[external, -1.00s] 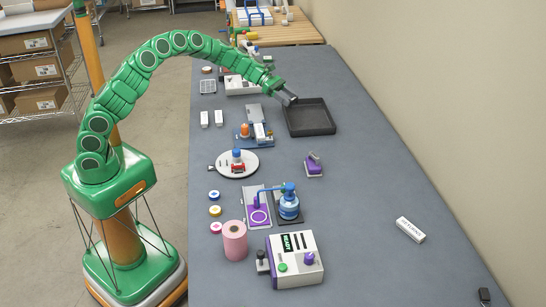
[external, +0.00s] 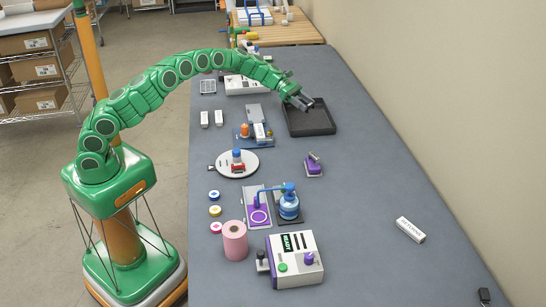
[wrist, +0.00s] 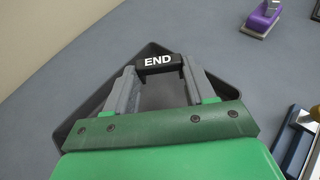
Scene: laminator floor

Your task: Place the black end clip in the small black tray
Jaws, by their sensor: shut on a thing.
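The black end clip (wrist: 158,63), marked "END" in white, is held between the two grey fingers of my gripper (wrist: 160,75) in the wrist view. The small black tray (wrist: 96,103) lies below and behind the clip in that view, partly hidden by my gripper. In the external view the tray (external: 325,129) sits on the grey table near the wall side. My gripper (external: 308,104) is over the tray there, pointing down to the right. The clip is too small and dark to make out in the external view. I cannot tell its exact height above the tray floor.
A purple stapler-like tool (external: 313,165) stands on the table in front of the tray. A blue-based fixture (external: 256,138) is left of it, with a white turntable (external: 237,164) nearer. The table right of the tray is clear up to the wall.

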